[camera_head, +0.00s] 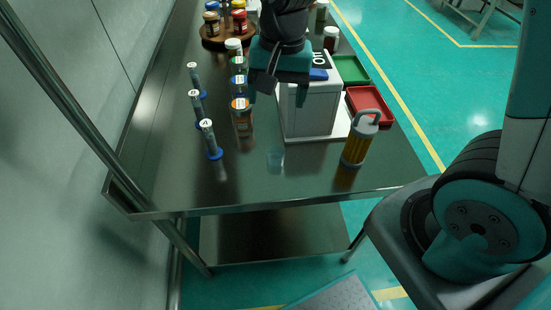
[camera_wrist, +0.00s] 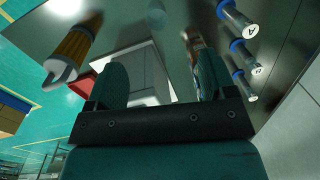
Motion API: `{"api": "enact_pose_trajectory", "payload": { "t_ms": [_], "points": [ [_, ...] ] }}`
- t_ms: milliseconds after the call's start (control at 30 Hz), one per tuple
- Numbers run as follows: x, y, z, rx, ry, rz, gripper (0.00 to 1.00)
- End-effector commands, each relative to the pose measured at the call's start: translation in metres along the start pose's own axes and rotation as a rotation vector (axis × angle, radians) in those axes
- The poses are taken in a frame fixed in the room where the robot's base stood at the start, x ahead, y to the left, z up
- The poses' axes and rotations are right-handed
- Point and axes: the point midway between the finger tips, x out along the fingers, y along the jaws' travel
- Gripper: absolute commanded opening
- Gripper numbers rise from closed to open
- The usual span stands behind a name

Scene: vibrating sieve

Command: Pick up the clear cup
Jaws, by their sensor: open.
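The clear cup (camera_head: 276,162) stands on the dark steel table, in front of the white machine; it is faint and see-through. A pale, see-through shape that looks like the cup (camera_wrist: 156,15) shows at the top of the wrist view. My gripper (camera_head: 278,94) is over the white machine's left side, behind and above the cup. In the wrist view my gripper (camera_wrist: 161,78) has its two teal fingers wide apart with nothing held between them.
The white machine (camera_head: 310,112) stands behind the cup. A yellow cylinder with a grey handle (camera_head: 357,142) is at right. Labelled tubes (camera_head: 209,138) and lidded jars (camera_head: 241,118) stand at left. Red (camera_head: 369,106) and green (camera_head: 350,69) trays lie behind.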

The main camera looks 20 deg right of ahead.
Motion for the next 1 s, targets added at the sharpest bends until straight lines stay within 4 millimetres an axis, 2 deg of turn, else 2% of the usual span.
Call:
{"api": "enact_pose_trajectory", "payload": {
  "t_ms": [33,200,267,700,1000],
  "points": [
    [0.018,0.002,-0.014,0.092,0.008,0.029,0.77],
    [0.044,0.004,-0.035,0.265,0.038,0.075,0.77],
    [0.053,0.005,-0.037,0.278,0.04,0.08,0.77],
    [0.145,0.01,-0.038,0.272,0.039,0.078,0.77],
    [0.17,0.011,-0.039,0.27,0.04,0.077,0.77]
  ]
}}
